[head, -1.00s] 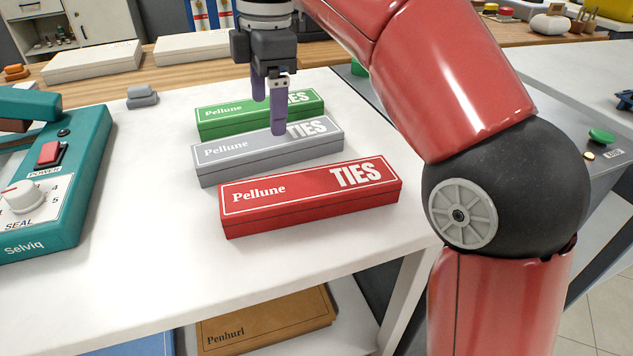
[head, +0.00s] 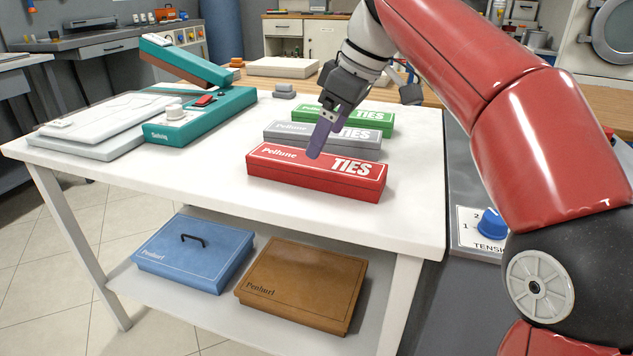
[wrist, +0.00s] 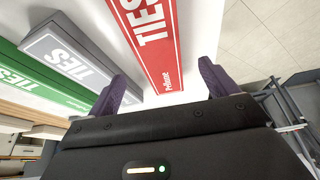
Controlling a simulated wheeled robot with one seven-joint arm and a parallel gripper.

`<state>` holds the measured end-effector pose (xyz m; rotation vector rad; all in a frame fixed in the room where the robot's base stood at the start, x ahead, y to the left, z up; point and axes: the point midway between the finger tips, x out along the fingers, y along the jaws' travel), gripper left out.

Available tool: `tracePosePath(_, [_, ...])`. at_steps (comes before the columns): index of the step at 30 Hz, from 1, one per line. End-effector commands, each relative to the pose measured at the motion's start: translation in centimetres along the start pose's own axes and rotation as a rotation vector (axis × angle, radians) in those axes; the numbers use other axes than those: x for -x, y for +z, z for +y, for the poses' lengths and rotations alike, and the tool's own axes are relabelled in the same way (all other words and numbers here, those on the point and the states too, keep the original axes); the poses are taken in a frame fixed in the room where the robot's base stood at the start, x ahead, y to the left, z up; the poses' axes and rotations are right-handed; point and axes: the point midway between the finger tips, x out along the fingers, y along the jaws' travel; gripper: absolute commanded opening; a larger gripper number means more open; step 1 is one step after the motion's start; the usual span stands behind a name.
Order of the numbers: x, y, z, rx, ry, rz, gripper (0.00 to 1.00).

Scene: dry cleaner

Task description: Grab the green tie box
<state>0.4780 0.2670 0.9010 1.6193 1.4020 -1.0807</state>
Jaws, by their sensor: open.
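The green tie box (head: 374,126) lies flat on the white table, the farthest of three long boxes in the head view. In the wrist view it (wrist: 42,98) is at the left edge, cut off by the frame. My gripper (head: 318,150) is open and empty, tilted, with its fingers above or just behind the red tie box (head: 300,178). In the wrist view my fingers (wrist: 163,76) are spread on either side of the red box's near end, and the green box is outside them. The gripper hides part of the green box in the head view.
A grey tie box (head: 350,143) lies between the green and red ones. A teal sealer (head: 200,115) stands left, beside a pale flat appliance (head: 100,120). Blue (head: 190,255) and brown (head: 305,285) boxes sit on the lower shelf. Bare tabletop lies left of the tie boxes.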

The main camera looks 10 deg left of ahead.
Motion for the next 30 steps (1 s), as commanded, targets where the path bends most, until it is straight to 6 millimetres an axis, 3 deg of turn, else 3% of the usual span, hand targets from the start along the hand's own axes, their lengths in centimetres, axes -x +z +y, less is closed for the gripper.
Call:
tracePosePath(14, [-6.5, 0.2, -0.1, 0.003, -0.002, -0.002, 0.85])
tracePosePath(23, [-7.1, 0.1, 0.0, 0.003, 0.0, -0.001, 0.85])
tracePosePath(30, [-7.1, 0.1, 0.0, 0.003, 0.0, -0.001, 0.58])
